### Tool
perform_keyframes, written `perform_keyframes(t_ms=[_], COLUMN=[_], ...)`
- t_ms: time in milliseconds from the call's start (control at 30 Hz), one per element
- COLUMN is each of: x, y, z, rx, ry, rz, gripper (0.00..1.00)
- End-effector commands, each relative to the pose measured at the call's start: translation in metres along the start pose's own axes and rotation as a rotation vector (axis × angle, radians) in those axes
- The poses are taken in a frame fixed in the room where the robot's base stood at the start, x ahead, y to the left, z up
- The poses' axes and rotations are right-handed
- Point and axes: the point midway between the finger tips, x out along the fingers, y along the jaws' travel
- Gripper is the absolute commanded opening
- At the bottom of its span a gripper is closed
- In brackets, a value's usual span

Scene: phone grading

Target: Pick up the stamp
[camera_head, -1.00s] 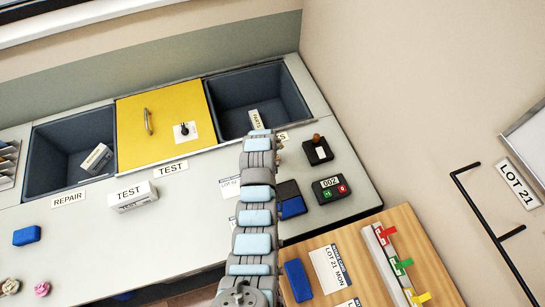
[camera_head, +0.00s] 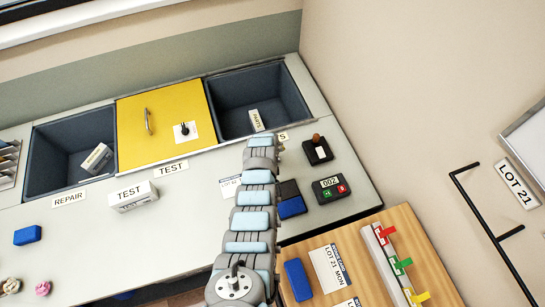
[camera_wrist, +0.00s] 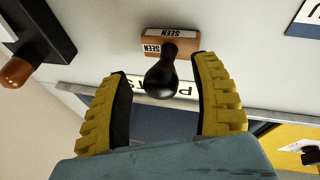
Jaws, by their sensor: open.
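The stamp (camera_wrist: 170,48) shows in the wrist view, with a wooden block, a round black knob handle and SEEN labels. Its knob points toward my camera. My gripper (camera_wrist: 163,70) is open, with one yellow ridged finger on each side of the knob. Gaps show between the fingers and the knob; neither finger appears to touch it. In the head view my arm covers the place where the stamp stands, and my gripper is hidden there too.
A black device with a brown-tipped lever (camera_head: 318,150) stands close beside; it also shows in the wrist view (camera_wrist: 28,45). The dark bin (camera_head: 235,92) lies behind.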

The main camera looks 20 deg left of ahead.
Motion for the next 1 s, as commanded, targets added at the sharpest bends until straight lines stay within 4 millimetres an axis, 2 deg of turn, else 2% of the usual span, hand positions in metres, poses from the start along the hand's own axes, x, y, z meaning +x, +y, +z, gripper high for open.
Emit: perform_keyframes(t_ms=[367,600,1000], x=[0.0024,0.0024,0.0024], y=[-0.0011,-0.0012,-0.0011], z=[0.0015,0.0015,0.0017], rx=[-0.001,-0.001,-0.001], ry=[-0.003,-0.003,-0.003], rz=[-0.002,-0.002,-0.002], gripper=[0.63,0.0,0.0])
